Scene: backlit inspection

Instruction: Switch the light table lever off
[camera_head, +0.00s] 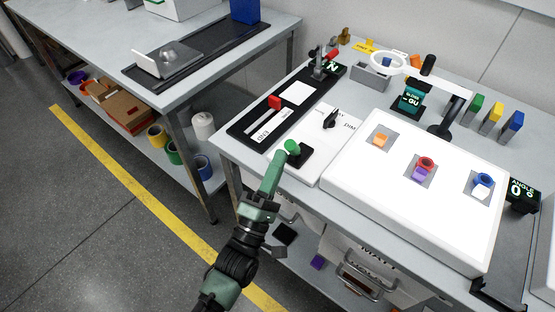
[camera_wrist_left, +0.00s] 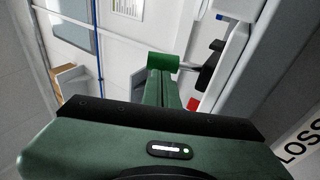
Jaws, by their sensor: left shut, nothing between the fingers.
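The light table (camera_head: 345,192) is a white panel that glows brightly, with small coloured parts on it. Left of it, on a white control plate (camera_head: 310,133), the lever has a green knob (camera_head: 291,146) on a dark stem and black base (camera_head: 301,158). My left gripper (camera_head: 281,160) is shut and empty, with its tips right at the green knob. In the left wrist view the knob (camera_wrist_left: 163,61) is a green cylinder just beyond the shut fingertips (camera_wrist_left: 161,76); I cannot tell whether they touch. My right gripper is not in view.
A black dial (camera_head: 331,119) marked DIM and a red slider (camera_head: 274,102) sit near the lever. A ring magnifier (camera_head: 390,62) stands behind the light table. Another bench (camera_head: 115,45) is at the left, with open floor between.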

